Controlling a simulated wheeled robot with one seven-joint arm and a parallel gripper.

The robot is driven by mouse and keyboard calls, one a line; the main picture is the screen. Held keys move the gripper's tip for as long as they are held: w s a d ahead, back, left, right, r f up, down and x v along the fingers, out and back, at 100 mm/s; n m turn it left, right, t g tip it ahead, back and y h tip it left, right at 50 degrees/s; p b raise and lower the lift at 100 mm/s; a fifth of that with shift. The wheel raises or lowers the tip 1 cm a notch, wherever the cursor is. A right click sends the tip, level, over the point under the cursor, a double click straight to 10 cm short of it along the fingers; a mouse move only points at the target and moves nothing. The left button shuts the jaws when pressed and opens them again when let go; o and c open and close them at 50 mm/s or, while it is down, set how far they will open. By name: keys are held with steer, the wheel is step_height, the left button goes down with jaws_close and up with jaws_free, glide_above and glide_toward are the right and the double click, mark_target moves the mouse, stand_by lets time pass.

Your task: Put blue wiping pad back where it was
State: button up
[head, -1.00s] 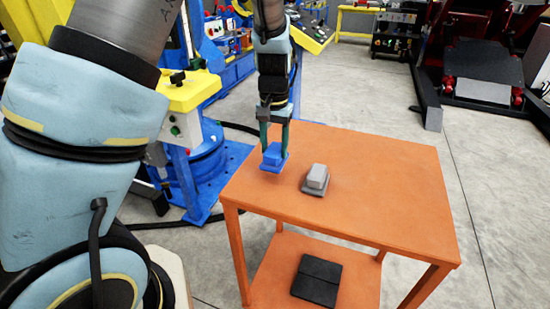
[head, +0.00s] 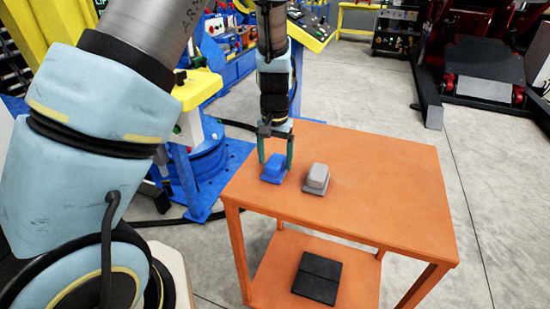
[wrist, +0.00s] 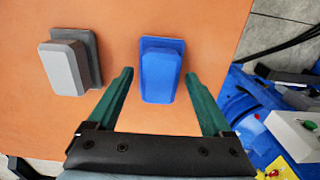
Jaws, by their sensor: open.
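The blue wiping pad (head: 274,168) rests on the orange table top, near its left edge, beside the grey pad. In the wrist view the blue wiping pad (wrist: 160,70) lies just beyond and between the two green fingertips, with a gap on each side. My gripper (head: 275,160) is open above and around the blue pad; it also shows in the wrist view (wrist: 160,76), with nothing held between its fingers.
A grey pad (head: 317,179) sits on the orange table (head: 385,190) to the right of the blue one; it also shows in the wrist view (wrist: 70,62). A black folded item (head: 317,279) lies on the lower shelf. The table's right side is clear. Blue machinery (head: 200,160) stands at the left.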

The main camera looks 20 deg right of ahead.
mark_target(275, 160)
steer(key=shift+r, duration=0.1)
step_height(275, 160, up, 12)
steer(key=b, duration=0.2)
steer(key=s+a+n, duration=0.2)
steer(key=a+n, duration=0.1)
steer(key=a, duration=1.2)
steer(key=s+a+f+n+t, duration=0.1)
steer(key=a+n, duration=0.3)
steer(key=a, duration=1.1)
steer(key=shift+s+f+t, duration=0.3)
steer(key=shift+s, duration=0.15)
